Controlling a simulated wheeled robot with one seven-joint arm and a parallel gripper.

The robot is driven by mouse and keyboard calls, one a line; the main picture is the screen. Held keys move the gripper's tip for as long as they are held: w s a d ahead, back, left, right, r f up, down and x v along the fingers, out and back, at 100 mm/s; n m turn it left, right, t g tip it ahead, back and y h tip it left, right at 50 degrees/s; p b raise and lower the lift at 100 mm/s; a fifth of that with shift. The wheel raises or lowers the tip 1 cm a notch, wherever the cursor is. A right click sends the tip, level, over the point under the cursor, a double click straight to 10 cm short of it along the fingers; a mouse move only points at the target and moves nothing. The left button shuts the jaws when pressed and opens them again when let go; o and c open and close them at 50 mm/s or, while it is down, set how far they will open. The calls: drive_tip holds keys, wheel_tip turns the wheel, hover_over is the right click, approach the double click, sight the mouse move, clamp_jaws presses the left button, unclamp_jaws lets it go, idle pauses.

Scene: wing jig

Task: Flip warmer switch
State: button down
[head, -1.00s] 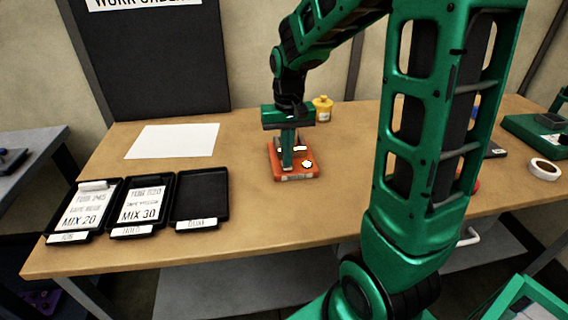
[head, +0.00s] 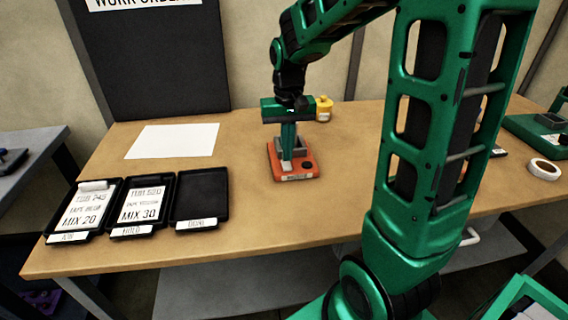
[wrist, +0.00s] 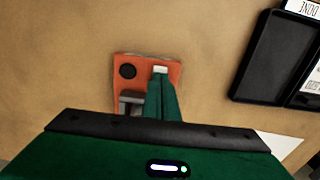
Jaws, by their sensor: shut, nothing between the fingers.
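The warmer is a small orange-red unit (head: 308,175) on the wooden table, with a black round part (head: 307,165) and a grey block on top. It also shows in the wrist view (wrist: 146,62), with the black round part (wrist: 127,71) at left and the grey block (wrist: 131,98) below it. My gripper (head: 287,163) is shut and points down over the warmer's left side in the head view. In the wrist view its fingertips (wrist: 160,78) end at a small pale piece (wrist: 160,69). I cannot tell whether this is the switch or whether they touch it.
A yellow container (head: 323,110) stands behind the warmer. Black trays (head: 200,205) lie left, two with MIX cards. A white sheet (head: 173,141) lies behind them. A tape roll (head: 543,169) is far right. Table around the warmer's front is clear.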

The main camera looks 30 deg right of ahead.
sight(289, 167)
wheel_tip(289, 167, up, 5)
drive_tip(key=shift+f, duration=0.2)
idle(0.4)
idle(0.4)
drive_tip(key=s+d+f+m, duration=0.1)
drive_tip(key=s+d, duration=0.1)
drive_tip(key=s, duration=0.9)
drive_tip(key=s+d+f, duration=0.1)
drive_tip(key=s+d, duration=0.1)
drive_tip(key=s, duration=1)
drive_tip(key=shift+s+d+f+m, duration=0.3)
drive_tip(key=shift+f+m, duration=0.05)
drive_tip(key=shift+m, duration=0.05)
